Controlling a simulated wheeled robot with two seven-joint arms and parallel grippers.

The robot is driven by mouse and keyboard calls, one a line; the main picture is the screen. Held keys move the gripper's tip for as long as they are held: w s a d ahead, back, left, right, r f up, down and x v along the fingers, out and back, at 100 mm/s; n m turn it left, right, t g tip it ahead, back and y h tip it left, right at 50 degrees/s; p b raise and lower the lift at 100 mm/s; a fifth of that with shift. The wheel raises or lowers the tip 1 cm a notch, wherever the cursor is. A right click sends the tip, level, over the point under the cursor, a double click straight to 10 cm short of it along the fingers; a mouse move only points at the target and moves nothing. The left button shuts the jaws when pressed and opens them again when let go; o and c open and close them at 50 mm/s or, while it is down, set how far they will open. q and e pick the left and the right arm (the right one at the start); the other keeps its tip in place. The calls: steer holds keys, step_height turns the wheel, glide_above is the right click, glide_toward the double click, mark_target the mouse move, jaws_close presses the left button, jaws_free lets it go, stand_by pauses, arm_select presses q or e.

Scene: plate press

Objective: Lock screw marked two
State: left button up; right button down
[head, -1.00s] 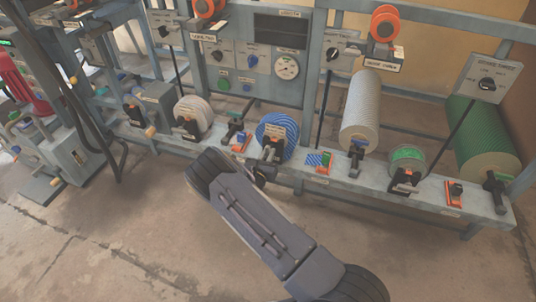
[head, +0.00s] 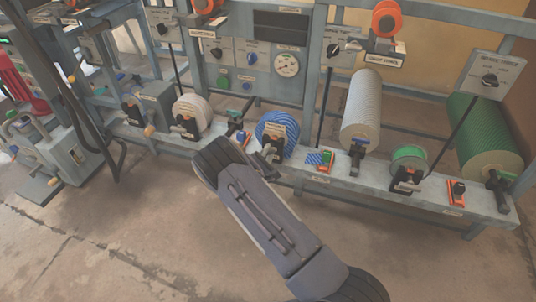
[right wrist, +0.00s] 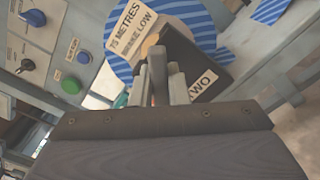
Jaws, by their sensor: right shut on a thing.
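A blue-striped reel (head: 277,131) stands on the grey rail in the head view. It also fills the top of the right wrist view (right wrist: 207,28), with a label reading 75 METRES and LOW. In front of it is a black bracket (right wrist: 207,62) with a white TWO label (right wrist: 203,84). My right gripper (right wrist: 167,78) is at this bracket, its fingers shut on a small part that they mostly hide, apparently the lock screw. A tan tip (right wrist: 150,43) shows just beyond the fingers. In the head view my right forearm hides part of the gripper. My left gripper is not in view.
Along the rail (head: 335,179) stand a white reel (head: 192,112), a long grey roll (head: 361,108), a small green reel (head: 408,158) and a large green roll (head: 487,135). A panel with knobs and a gauge (head: 287,64) rises behind. The floor in front is clear.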

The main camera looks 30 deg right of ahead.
steer(key=m+b, duration=0.1)
steer(key=m, duration=0.2)
steer(key=shift+f+m+b, duration=0.2)
steer(key=shift+m+b, duration=0.15)
steer(key=shift+m, duration=0.05)
steer(key=shift+r+m+b, duration=0.1)
steer(key=shift+m+b, duration=1.3)
steer(key=shift+m, duration=0.8)
steer(key=c, duration=1.4)
jaws_free()
steer(key=shift+r, duration=0.1)
steer(key=p+v, duration=0.2)
steer(key=v, duration=0.6)
